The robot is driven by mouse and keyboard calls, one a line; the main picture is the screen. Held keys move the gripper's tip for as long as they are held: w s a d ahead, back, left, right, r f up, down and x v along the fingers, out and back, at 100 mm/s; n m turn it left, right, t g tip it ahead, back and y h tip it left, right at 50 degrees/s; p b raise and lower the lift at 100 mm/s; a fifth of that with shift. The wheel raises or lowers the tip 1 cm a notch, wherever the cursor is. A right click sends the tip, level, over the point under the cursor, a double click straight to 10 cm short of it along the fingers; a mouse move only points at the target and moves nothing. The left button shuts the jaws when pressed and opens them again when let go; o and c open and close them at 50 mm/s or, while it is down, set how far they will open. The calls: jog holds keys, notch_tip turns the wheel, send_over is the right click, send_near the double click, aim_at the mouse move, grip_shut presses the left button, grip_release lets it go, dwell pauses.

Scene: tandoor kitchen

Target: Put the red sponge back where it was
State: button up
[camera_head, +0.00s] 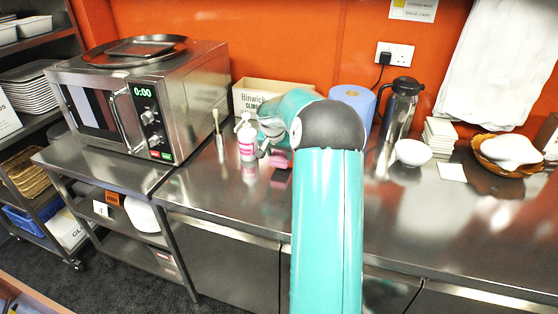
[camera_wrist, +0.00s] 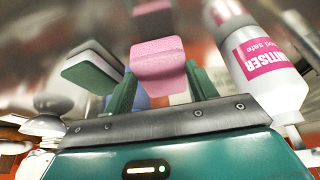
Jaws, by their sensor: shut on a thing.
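The red sponge, which looks pink (camera_wrist: 158,65), sits between the two green fingers of my gripper (camera_wrist: 160,82) in the wrist view. My gripper is shut on it. In the head view the sponge (camera_head: 280,159) shows as a small pink patch low over the steel counter (camera_head: 235,196), beside the sanitiser bottle (camera_head: 246,138). Its pink reflection shows in the steel; I cannot tell whether it touches the counter. My arm hides part of the gripper (camera_head: 270,147). The wrist view is upside down, with the bottle (camera_wrist: 272,70) close on the right.
A brush in a holder (camera_head: 218,135) stands left of the bottle. A glove box (camera_head: 256,97), a blue roll (camera_head: 353,100) and a steel jug (camera_head: 401,108) stand behind. A microwave (camera_head: 150,100) is at left. The front of the counter is clear.

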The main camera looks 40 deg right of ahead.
aim_at(279, 159)
jog(key=shift+f, duration=1.5)
jog(key=shift+f, duration=0.1)
jog(key=o, duration=1)
jog(key=shift+o, duration=0.2)
jog(key=v, duration=1.2)
jog(key=s+a+r+n+t, duration=0.1)
jog(key=s+a+r+n, duration=0.15)
jog(key=a, duration=0.55)
jog(key=s+a+r+n, duration=0.2)
jog(key=a+r, duration=0.2)
jog(key=a, duration=0.4)
jog(key=s+a+r+n+t, duration=0.1)
jog(key=s+a+r+n, duration=0.15)
jog(key=a, duration=0.55)
jog(key=s+a+f+n+t+y, duration=0.1)
jog(key=s+a+n+y, duration=0.3)
jog(key=s+a, duration=1.2)
jog(key=shift+s+f+n+t, duration=0.3)
jog(key=shift+s+f+n, duration=0.2)
jog(key=shift+n, duration=0.3)
